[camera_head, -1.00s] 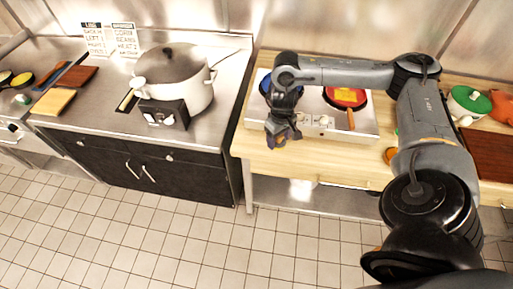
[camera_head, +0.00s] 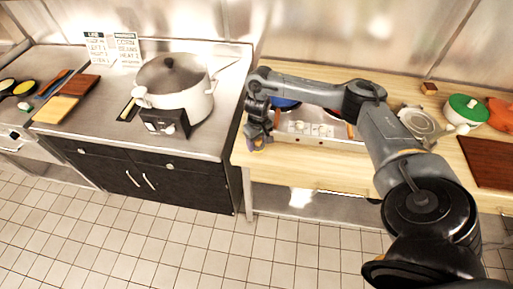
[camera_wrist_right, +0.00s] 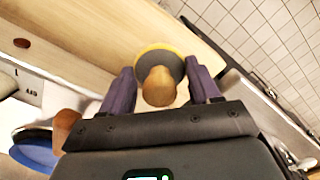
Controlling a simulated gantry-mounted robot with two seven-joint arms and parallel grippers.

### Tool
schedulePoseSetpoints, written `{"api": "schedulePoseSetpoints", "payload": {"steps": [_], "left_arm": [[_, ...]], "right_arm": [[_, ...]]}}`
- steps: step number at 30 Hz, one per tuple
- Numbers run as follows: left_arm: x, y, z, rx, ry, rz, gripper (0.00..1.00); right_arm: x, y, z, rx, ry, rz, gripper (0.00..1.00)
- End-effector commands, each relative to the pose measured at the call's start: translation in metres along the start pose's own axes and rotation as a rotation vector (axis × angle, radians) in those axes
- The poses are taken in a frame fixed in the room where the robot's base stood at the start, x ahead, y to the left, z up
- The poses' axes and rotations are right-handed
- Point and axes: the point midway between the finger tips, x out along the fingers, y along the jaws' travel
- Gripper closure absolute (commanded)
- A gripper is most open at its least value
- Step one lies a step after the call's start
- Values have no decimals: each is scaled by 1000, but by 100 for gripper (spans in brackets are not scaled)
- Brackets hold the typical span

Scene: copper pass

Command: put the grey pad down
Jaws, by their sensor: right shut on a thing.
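The grey pad (camera_wrist_right: 172,62) is a round dark disc with a yellow rim and a wooden knob (camera_wrist_right: 159,87). In the right wrist view it sits between the two purple fingers of my right gripper (camera_wrist_right: 160,88), which is shut on it. Pale wooden worktop shows behind it, near the worktop's edge; I cannot tell whether it touches the wood. In the head view my right gripper (camera_head: 257,140) is at the left front corner of the wooden worktop (camera_head: 310,166), and the pad is too small to make out clearly. My left gripper is not in view.
Left across a gap is a steel counter with a white pot (camera_head: 175,88). A green-lidded pot (camera_head: 467,109) and brown board (camera_head: 490,160) are at right.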

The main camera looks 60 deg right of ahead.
Motion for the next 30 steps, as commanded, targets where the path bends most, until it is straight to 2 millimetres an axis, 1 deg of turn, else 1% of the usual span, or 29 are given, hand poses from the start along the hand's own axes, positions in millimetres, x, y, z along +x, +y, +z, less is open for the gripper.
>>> {"api": "schedulePoseSetpoints", "payload": {"steps": [5, 12, 15, 28, 29, 30], "left_arm": [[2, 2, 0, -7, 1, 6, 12], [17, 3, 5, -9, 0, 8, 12], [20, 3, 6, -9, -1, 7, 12], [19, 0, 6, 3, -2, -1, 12], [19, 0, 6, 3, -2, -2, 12], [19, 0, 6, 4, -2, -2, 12]], "right_arm": [[6, -3, -4, -1, -1, 1, 73], [37, -4, -4, 0, -3, -1, 73], [43, -3, -4, 1, -1, 1, 73], [46, -3, -4, 0, -1, 0, 73], [46, -3, -4, -1, -1, 0, 37], [46, -3, -4, -1, -1, 0, 31]]}}
